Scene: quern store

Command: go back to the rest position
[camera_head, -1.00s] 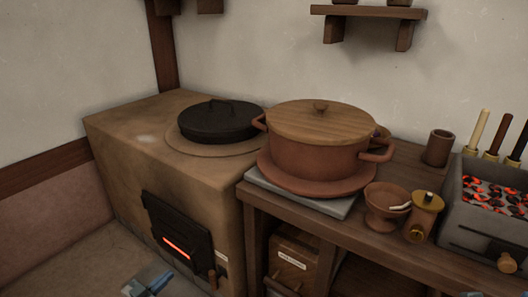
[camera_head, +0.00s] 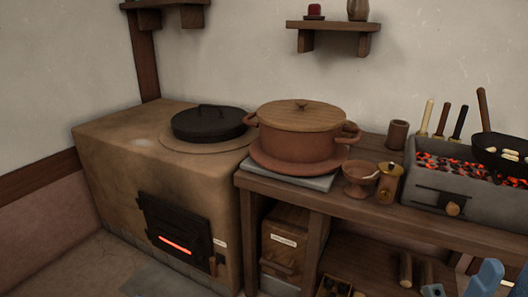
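Two blue fingertips of my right gripper (camera_head: 504,280) show in the bottom right corner, low in front of the wooden bench. They stand apart with nothing seen between them. The rest of that gripper is cut off by the frame edge. My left gripper cannot be made out in the current view.
A clay stove (camera_head: 110,150) with a black lidded pan (camera_head: 208,124) stands left. The bench (camera_head: 360,212) bears a lidded clay pot (camera_head: 296,138), a footed bowl (camera_head: 358,182), a brass-topped jar (camera_head: 388,186), a cup (camera_head: 397,134) and a glowing brazier (camera_head: 430,190). A skillet (camera_head: 500,152) is over the coals.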

